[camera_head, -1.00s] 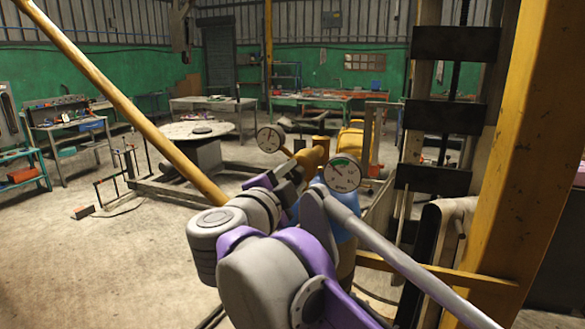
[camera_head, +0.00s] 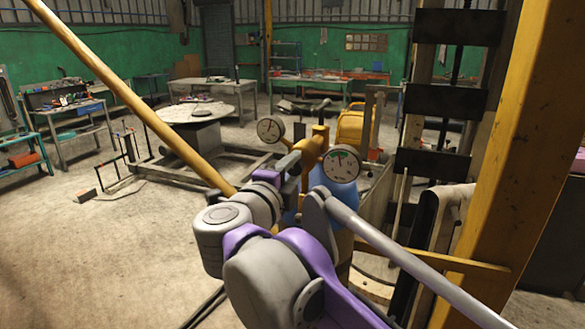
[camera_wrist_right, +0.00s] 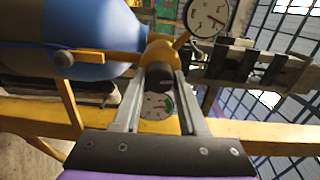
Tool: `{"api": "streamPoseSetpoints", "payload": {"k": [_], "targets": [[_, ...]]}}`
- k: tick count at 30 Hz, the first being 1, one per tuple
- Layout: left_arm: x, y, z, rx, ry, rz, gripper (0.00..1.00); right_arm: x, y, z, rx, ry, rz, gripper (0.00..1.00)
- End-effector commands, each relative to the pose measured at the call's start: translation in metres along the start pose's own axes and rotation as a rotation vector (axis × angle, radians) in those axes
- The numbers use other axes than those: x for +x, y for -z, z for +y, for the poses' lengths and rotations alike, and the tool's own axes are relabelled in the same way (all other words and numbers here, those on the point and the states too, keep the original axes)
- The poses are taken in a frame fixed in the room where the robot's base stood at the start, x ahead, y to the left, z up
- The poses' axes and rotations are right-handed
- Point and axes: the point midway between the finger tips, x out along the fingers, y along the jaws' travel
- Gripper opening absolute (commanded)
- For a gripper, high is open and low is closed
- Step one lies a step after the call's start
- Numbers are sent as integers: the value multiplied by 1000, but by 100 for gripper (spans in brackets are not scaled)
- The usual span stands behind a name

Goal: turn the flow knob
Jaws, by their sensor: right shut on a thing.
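The flow knob (camera_wrist_right: 160,75) is a small dark round knob on the yellow regulator body (camera_wrist_right: 161,50) in the right wrist view. My right gripper (camera_wrist_right: 165,78) is shut on the knob, one finger on each side. In the head view my right gripper (camera_head: 291,163) reaches the yellow regulator (camera_head: 312,150), and the knob is hidden or too small to tell there. My left gripper is not in view.
A blue cylinder (camera_head: 337,193) stands below the regulator. A yellow pole (camera_head: 130,95) slants across the left, and a thick yellow post (camera_head: 510,150) rises at the right. A round table (camera_head: 195,113) stands farther back. Open floor lies at the left.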

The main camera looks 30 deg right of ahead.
Motion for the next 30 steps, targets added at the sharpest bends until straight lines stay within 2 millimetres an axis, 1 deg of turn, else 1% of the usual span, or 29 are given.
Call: {"api": "streamPoseSetpoints", "payload": {"k": [8,9,13,23,26,30], "targets": [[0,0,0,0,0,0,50,0,0,0,-1,1,0,0],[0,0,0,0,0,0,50,0,0,0,-1,1,0,49],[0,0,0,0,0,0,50,0,0,0,-1,0,0,72],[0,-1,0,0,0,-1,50,-2,0,0,-2,0,-1,72],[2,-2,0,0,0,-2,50,-12,-1,1,-2,0,-3,72],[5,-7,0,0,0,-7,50,-36,-2,2,-2,-1,-7,72]]}}
